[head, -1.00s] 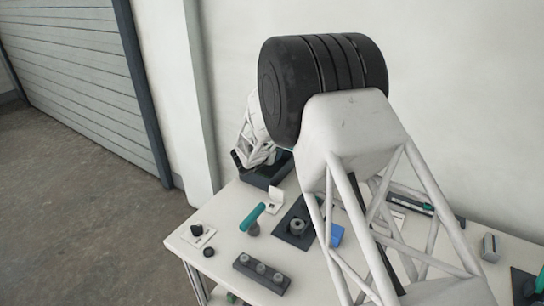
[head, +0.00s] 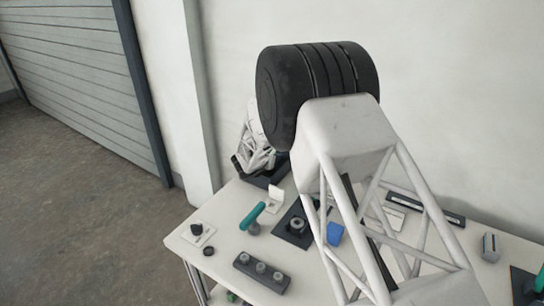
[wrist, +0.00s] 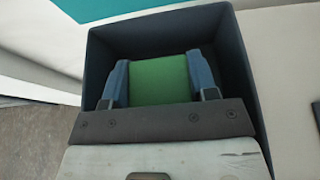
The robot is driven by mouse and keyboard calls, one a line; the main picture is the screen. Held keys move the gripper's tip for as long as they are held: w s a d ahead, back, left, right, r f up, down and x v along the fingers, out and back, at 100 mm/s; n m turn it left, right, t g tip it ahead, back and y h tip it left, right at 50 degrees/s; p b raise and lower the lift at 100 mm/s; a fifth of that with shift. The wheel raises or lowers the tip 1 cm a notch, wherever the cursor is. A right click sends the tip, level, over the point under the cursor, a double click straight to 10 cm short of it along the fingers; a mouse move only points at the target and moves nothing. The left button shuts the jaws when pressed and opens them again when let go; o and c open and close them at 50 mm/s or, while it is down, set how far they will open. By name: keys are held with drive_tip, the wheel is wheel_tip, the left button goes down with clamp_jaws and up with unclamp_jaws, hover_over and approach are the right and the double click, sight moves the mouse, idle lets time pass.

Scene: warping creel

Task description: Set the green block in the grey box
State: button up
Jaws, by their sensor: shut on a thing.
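The green block (wrist: 160,82) is between the two blue fingers of my gripper (wrist: 160,76) in the wrist view. The fingers touch it on both sides and are shut on it. The dark grey box (wrist: 242,70) surrounds the block and fingers in that view, with its walls showing at the left, top and right. The box floor is in shadow, and I cannot tell whether the block touches it. In the head view a dark box (head: 276,173) stands at the back left of the table, below the end of my arm. The block is not visible there.
On the white table (head: 222,222) are a teal-handled tool (head: 253,214), a dark holder with several round pegs (head: 262,273), a blue block (head: 335,233) and a silver cylinder (head: 491,247). The table's left edge is near. My arm hides part of the table.

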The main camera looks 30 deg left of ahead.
drive_tip(key=shift+f, duration=0.1)
drive_tip(key=o, duration=1)
drive_tip(key=shift+c, duration=0.2)
drive_tip(key=shift+r, duration=0.6)
drive_tip(key=v, duration=1.2)
